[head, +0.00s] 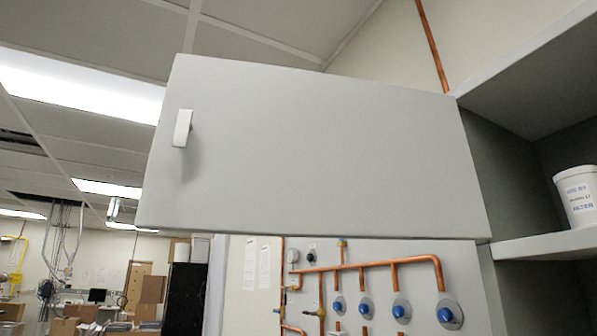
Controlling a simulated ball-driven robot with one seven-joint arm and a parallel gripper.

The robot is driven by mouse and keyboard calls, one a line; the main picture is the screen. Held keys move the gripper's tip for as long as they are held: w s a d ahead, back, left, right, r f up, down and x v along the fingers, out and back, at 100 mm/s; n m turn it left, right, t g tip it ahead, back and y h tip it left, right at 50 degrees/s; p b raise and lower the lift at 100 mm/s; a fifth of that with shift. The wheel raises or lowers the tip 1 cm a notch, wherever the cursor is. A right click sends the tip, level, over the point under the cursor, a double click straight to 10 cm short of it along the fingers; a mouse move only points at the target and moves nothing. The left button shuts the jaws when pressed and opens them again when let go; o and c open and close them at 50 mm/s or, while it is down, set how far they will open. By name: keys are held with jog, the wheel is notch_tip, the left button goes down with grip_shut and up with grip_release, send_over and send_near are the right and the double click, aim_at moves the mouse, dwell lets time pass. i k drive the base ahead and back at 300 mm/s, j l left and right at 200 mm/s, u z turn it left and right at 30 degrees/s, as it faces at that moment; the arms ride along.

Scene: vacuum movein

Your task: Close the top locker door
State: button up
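The top locker door (320,155) is a flat light-grey panel in the middle of the head view. It stands open, swung out to the left from its hinge side at the locker's edge. A small pale handle (182,128) is on the door near its free left edge. The locker (525,100) is at the right, with its inside showing. My gripper is not in view.
A white labelled tub (578,196) stands on the locker shelf (545,245) at the right. Copper pipes (365,265) with blue valves are on the wall below the door. Cardboard boxes (150,290) and a black cabinet (186,298) are far back at the left.

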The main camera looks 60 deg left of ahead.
aim_at(275, 151)
jog(key=j+u, duration=0.2)
jog(key=j, duration=0.3)
jog(key=i+j+u, duration=0.15)
jog(key=j, duration=0.3)
jog(key=i+j+u, duration=0.2)
jog(key=j, duration=0.3)
jog(key=k, duration=0.05)
